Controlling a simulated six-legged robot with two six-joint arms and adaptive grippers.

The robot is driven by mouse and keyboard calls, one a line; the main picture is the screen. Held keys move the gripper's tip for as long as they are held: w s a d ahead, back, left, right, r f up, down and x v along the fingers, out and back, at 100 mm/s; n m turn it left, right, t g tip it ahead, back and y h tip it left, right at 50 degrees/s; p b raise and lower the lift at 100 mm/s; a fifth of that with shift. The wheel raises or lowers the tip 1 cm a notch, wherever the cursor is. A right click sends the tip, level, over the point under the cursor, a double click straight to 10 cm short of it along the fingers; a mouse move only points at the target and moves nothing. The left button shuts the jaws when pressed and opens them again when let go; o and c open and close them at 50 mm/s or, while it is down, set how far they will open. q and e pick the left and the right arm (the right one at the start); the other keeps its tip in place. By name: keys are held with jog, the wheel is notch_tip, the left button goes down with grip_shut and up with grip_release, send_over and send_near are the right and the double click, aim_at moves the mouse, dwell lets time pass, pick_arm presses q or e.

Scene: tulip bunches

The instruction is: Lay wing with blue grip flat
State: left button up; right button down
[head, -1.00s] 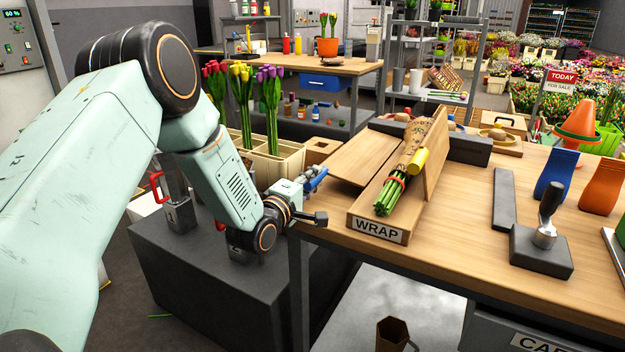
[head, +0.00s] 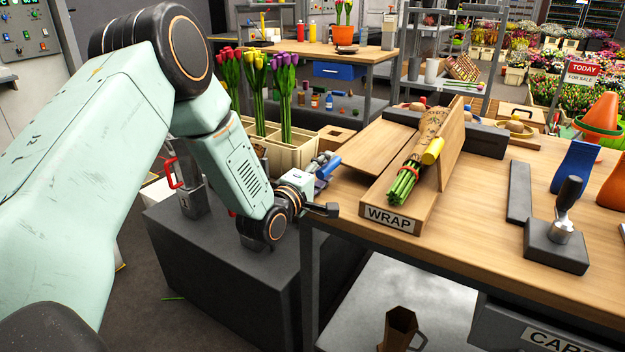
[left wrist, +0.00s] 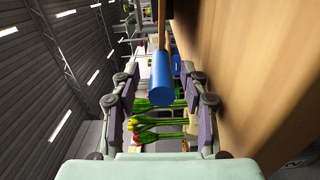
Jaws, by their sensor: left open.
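The wooden wing with the blue grip (head: 382,147) extends left from the WRAP cradle (head: 372,212) and looks close to flat; I cannot tell whether it touches the table. Its blue grip (head: 329,167) is at the wing's left end, past the table's left edge. In the left wrist view the blue grip (left wrist: 162,78) lies between my open fingers, not clamped. My left gripper (head: 320,169) is at this grip, partly hidden. The other wing (head: 452,135), with a yellow grip (head: 433,151), stands up on the right. A wrapped tulip bunch (head: 406,182) lies in the cradle. My right gripper is not in view.
A cream crate (head: 290,158) of tulip bunches stands behind my left arm, above a dark block (head: 215,255). A dark bar (head: 519,192) and a handled press (head: 557,246) are on the table (head: 470,240) at right. A brown mug (head: 398,328) is below.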

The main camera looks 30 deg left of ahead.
pick_arm(q)
jog(key=s, duration=1.1)
jog(key=shift+s+a, duration=0.15)
jog(key=shift+a, duration=0.1)
jog(key=shift+c, duration=0.5)
